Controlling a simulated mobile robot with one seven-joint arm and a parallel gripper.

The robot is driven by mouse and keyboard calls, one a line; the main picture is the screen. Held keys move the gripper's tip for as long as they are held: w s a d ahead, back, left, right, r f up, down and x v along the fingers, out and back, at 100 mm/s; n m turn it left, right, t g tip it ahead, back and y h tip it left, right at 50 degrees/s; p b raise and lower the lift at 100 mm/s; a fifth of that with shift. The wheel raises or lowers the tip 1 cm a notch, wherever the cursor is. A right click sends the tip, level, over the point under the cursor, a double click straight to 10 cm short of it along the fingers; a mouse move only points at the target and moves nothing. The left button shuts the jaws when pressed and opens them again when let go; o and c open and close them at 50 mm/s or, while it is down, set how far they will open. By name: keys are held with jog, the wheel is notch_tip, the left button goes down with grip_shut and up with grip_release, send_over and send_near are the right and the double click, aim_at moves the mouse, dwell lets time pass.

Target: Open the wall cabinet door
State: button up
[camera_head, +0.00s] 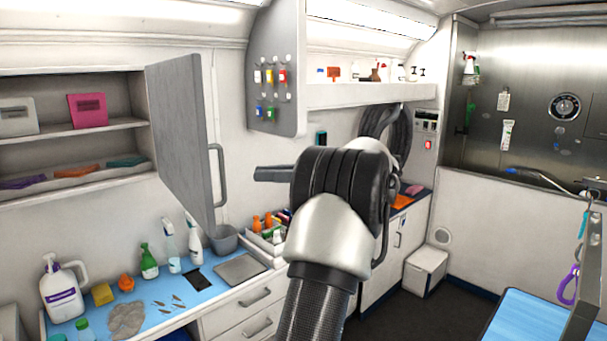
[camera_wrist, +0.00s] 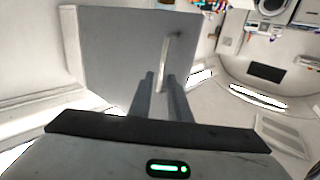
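The wall cabinet (camera_head: 75,133) is at the left of the head view, with its grey door (camera_head: 180,130) swung out from the wall and its shelves exposed. A vertical bar handle (camera_head: 222,178) is on the door's right side. In the wrist view the door (camera_wrist: 115,50) fills the upper middle, and its handle (camera_wrist: 164,52) shows just beyond my fingertips. My gripper (camera_head: 256,173) points left toward the handle in the head view, with a visible gap between them. In the wrist view my gripper's two fingers (camera_wrist: 160,76) stand apart with nothing held between them.
Below the door is a blue-topped counter (camera_head: 210,290) with spray bottles (camera_head: 170,245), a white jug (camera_head: 62,290) and a grey bin (camera_head: 222,240). Open floor (camera_head: 440,315) lies at the lower right.

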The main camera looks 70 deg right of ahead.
jog(key=v, duration=0.7)
jog(key=shift+s+d+p, duration=0.2)
jog(key=shift+s+p, duration=0.1)
jog(key=shift+w+r, duration=0.1)
